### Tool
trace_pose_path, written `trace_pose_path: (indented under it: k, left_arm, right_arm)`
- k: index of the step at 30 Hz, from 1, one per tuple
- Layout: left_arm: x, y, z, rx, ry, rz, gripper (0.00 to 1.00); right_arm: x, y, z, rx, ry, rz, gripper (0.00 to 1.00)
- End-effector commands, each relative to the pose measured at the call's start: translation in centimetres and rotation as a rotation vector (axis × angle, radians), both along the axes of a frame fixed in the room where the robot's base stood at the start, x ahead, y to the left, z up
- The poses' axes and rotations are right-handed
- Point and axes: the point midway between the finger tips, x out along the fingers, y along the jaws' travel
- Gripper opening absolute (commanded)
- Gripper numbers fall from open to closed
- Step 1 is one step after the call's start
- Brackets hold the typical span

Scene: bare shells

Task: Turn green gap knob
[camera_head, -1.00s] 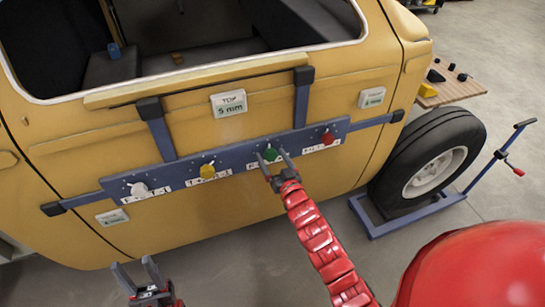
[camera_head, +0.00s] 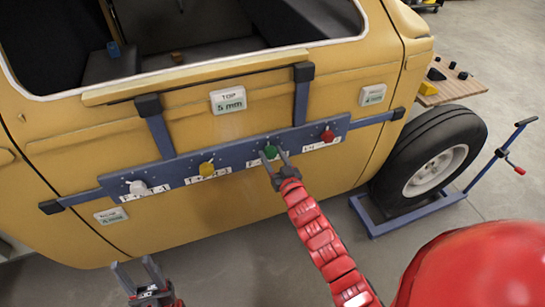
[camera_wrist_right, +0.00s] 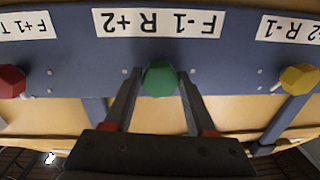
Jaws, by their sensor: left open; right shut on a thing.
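The green knob (camera_head: 271,152) sits on a blue-grey bar (camera_head: 232,158) fixed across the yellow car door. My left gripper (camera_head: 138,268) is open and empty, low at the left, apart from the bar.
A white knob (camera_head: 138,187), a yellow knob (camera_head: 207,169) and a red knob (camera_head: 327,136) share the bar. A sign reading "TOP 5 mm" (camera_head: 228,100) is above it. A wheel (camera_head: 430,165) on a blue stand is at the right. Floor is clear below.

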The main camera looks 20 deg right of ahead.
Motion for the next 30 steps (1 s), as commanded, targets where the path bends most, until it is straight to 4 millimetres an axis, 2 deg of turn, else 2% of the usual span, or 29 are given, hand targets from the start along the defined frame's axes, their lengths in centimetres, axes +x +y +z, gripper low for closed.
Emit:
trace_pose_path:
  k: [1, 6, 15, 24, 30]
  left_arm:
    - [0.0, 0.0, -0.7, 0.000, 0.000, 0.000, 0.50]
    - [0.0, 0.0, -2.2, 0.000, 0.000, 0.000, 0.50]
    - [0.0, 0.0, -4.2, 0.000, 0.000, 0.000, 0.50]
    - [0.0, 0.0, -5.3, 0.000, 0.000, 0.000, 0.50]
    - [0.0, 0.0, -5.6, 0.000, 0.000, 0.000, 0.50]
  right_arm:
    - [0.0, 0.0, -0.5, -0.027, 0.001, 0.000, 0.01]
    - [0.0, 0.1, -0.4, -0.156, -0.009, 0.003, 0.01]
    - [0.0, 0.1, -0.4, -0.410, -0.014, 0.002, 0.01]
    - [0.0, 0.1, -0.2, -0.602, -0.021, 0.001, 0.01]
    - [0.0, 0.0, -0.1, -0.672, -0.021, 0.001, 0.01]
